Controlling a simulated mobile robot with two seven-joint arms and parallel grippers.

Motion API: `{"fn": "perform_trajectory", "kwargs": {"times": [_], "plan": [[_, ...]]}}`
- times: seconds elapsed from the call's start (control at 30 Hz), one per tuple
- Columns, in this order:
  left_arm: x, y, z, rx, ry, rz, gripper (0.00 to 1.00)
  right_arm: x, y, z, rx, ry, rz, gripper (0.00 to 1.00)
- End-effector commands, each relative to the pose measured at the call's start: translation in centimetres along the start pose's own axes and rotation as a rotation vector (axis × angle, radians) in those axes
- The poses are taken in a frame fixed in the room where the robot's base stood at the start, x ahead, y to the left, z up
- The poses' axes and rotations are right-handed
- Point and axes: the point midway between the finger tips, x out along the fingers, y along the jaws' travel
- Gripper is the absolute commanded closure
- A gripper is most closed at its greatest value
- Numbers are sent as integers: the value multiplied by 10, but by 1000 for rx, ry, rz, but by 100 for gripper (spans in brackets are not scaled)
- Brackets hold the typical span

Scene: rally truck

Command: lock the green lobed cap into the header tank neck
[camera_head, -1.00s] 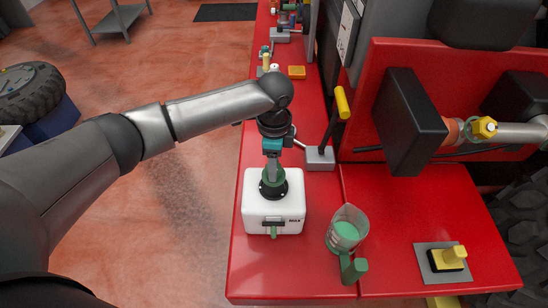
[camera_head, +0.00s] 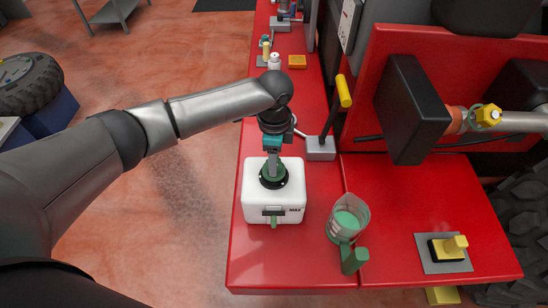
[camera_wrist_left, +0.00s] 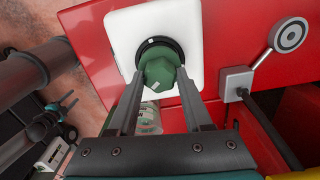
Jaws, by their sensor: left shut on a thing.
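The white header tank (camera_head: 256,205) stands on the red bench with a black neck ring (camera_head: 285,184) on top. The green lobed cap (camera_head: 270,172) is at the neck; it also shows in the left wrist view (camera_wrist_left: 160,73), centred over the black ring. Whether it is fully seated I cannot tell. My left gripper (camera_head: 273,162) points down from above, shut on the cap, with its fingers (camera_wrist_left: 160,90) either side of it in the left wrist view. My right gripper is not in view.
A measuring jug (camera_head: 347,222) with green liquid stands right of the tank. A yellow-handled lever (camera_head: 343,92) on a grey base rises behind it. The bench's front edge is clear.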

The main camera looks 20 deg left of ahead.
Motion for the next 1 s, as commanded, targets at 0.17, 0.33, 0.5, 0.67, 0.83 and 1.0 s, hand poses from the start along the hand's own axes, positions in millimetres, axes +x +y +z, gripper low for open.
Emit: {"fn": "perform_trajectory", "kwargs": {"times": [0.17, 0.33, 0.5, 0.67, 0.83, 1.0], "plan": [[3, 0, 0, 0, 1, 0, 100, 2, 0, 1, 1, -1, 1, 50], [8, 0, 0, 0, 1, 0, 100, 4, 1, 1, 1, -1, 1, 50], [12, 0, 0, 0, 1, 0, 100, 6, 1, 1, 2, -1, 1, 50], [16, 0, -1, 0, 1, -1, 100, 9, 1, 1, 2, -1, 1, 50], [20, 0, 0, 0, 1, -1, 100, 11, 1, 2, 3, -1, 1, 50], [21, 0, 0, 1, 1, -1, 100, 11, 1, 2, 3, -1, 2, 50]]}}
